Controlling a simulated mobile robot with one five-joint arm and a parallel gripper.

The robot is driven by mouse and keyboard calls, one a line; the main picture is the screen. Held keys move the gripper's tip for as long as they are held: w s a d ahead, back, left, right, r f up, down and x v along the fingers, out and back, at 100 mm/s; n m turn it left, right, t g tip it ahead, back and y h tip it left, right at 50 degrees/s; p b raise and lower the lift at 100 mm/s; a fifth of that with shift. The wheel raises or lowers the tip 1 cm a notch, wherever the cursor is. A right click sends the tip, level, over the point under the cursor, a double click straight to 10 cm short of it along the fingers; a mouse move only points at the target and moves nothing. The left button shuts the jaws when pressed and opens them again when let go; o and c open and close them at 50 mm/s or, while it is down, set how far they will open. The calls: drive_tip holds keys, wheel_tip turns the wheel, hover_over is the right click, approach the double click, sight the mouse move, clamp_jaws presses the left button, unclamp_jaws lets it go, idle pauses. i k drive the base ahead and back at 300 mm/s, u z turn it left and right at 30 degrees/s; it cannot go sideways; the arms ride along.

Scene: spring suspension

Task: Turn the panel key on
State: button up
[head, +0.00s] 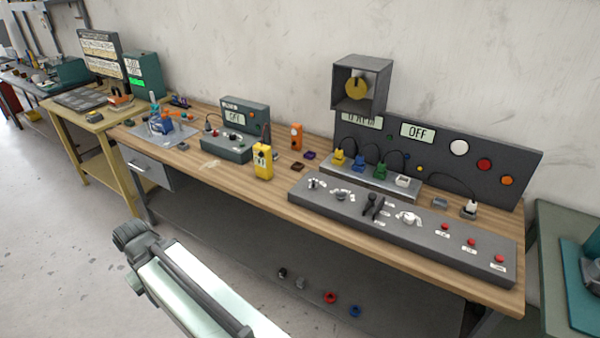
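A long grey control panel (468,252) lies along the front of the wooden workbench. On it are a small upright control (313,184) at its left end, a round labelled dial (341,195), black levers (373,206), a pale knob (408,218) and several red buttons (472,242). Which of these is the key is too small to tell. Behind it stands a dark upright board (515,160) with a display (418,132) that reads OFF. Part of my arm shows at the lower left, apart from the bench. My gripper is not visible.
A yellow meter (262,162), a grey instrument box (226,149) reading OFF and an orange device (296,136) stand left of the panel. An open-fronted box (360,84) is above the board. A green table (550,230) is at the right. The floor at the left is clear.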

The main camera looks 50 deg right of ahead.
sight(313, 186)
drive_tip(key=u, duration=0.05)
drive_tip(key=i, duration=1.65)
drive_tip(key=z, duration=1.45)
